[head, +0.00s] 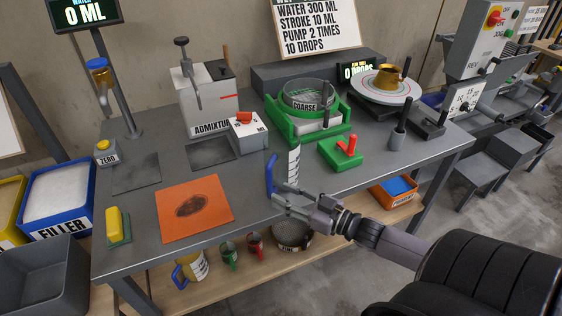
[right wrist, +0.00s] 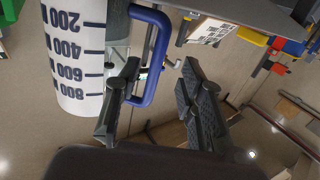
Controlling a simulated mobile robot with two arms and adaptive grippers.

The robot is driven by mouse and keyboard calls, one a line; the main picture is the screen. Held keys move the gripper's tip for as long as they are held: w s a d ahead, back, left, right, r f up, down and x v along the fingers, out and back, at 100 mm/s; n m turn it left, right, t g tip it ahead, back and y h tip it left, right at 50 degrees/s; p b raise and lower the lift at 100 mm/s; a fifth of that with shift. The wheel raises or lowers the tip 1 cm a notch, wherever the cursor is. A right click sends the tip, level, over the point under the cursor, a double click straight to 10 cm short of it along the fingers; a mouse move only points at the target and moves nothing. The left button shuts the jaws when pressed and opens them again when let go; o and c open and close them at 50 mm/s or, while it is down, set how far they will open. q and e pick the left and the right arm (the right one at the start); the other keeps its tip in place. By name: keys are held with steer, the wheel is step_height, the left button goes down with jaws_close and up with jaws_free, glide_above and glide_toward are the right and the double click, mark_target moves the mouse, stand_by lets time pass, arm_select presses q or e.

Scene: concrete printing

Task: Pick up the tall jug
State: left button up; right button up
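The tall jug (head: 293,166) stands upright near the front edge of the grey table. It has a white side with dark measuring marks and a blue handle (head: 270,174). In the right wrist view the jug (right wrist: 75,50) fills the upper left, with its blue handle (right wrist: 161,55) to the right of it. My right gripper (head: 281,199) is at the handle. In the right wrist view its fingers (right wrist: 160,72) are apart, with part of the handle between them. Whether either finger touches the handle is unclear. My left gripper is out of view.
A green stand with a red lever (head: 342,152) and a green sieve holder (head: 305,128) are behind and right of the jug. An orange mat (head: 175,222) lies left. A shelf below holds small jugs (head: 229,255) and an orange tray (head: 380,196).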

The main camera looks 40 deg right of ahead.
mark_target(270, 195)
steer(key=shift+p+x, duration=0.55)
steer(key=shift+x, duration=2.3)
steer(key=shift+d+f, duration=0.1)
steer(key=shift+d, duration=0.1)
jaws_close()
